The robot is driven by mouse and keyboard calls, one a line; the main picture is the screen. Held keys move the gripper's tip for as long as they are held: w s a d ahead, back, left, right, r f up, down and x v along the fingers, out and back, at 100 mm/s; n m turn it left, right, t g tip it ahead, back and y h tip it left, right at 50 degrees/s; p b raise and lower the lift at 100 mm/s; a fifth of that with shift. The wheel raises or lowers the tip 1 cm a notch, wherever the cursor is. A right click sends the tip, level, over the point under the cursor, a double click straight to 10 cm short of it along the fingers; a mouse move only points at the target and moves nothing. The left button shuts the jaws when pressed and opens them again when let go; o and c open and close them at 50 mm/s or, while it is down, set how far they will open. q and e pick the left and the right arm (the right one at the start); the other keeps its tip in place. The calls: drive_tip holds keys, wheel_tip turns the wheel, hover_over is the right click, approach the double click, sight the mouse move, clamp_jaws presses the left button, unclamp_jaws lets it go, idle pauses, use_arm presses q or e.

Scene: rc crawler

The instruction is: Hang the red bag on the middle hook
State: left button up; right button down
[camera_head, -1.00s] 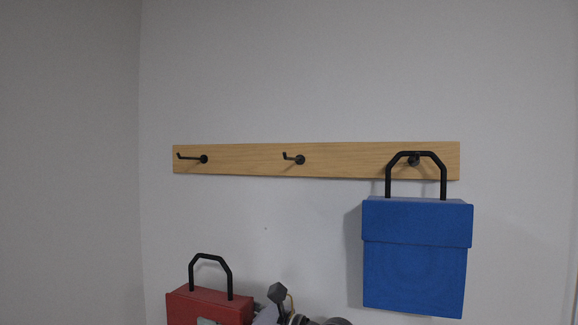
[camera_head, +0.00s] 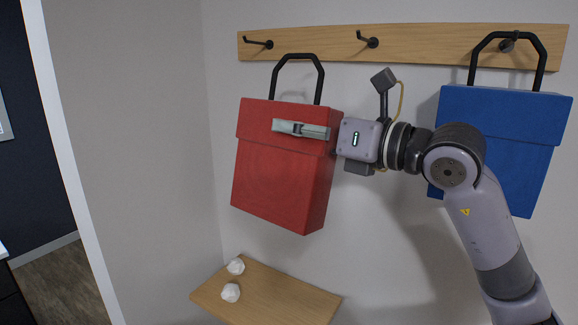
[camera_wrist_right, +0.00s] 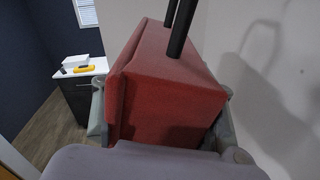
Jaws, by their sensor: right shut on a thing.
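The red bag (camera_head: 283,165) with a black handle (camera_head: 298,60) is held in the air below the wooden rail, upright and slightly tilted. My right gripper (camera_head: 301,130) is shut on the bag's side, high on its body. In the right wrist view the red bag (camera_wrist_right: 165,85) sits between the fingers. The middle hook (camera_head: 368,41) is empty, above and right of the bag's handle, and the handle is apart from it. My left gripper is not in view.
The wooden rail (camera_head: 420,42) also bears an empty left hook (camera_head: 259,42) and a right hook (camera_head: 508,42) with a blue bag (camera_head: 510,125) hanging from it. A wooden shelf (camera_head: 290,300) below holds two crumpled white pieces (camera_head: 231,292). My right arm passes in front of the blue bag.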

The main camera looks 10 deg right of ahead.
drive_tip(key=s+d+r+m+t+h, duration=0.2)
drive_tip(key=s+d+r+m+h, duration=0.15)
drive_tip(key=s+r, duration=0.25)
drive_tip(key=w+d+f, duration=0.1)
drive_tip(key=w+d, duration=0.6)
drive_tip(key=w, duration=0.1)
drive_tip(key=shift+f+y+b, duration=0.15)
drive_tip(key=shift+y+b, duration=0.3)
idle(0.8)
drive_tip(key=shift+d, duration=0.1)
idle(0.5)
drive_tip(key=c, duration=0.8)
unclamp_jaws()
drive_tip(key=shift+s, duration=0.1)
drive_tip(key=shift+c, duration=0.2)
drive_tip(key=shift+o, duration=1.2)
drive_tip(key=shift+f, duration=0.1)
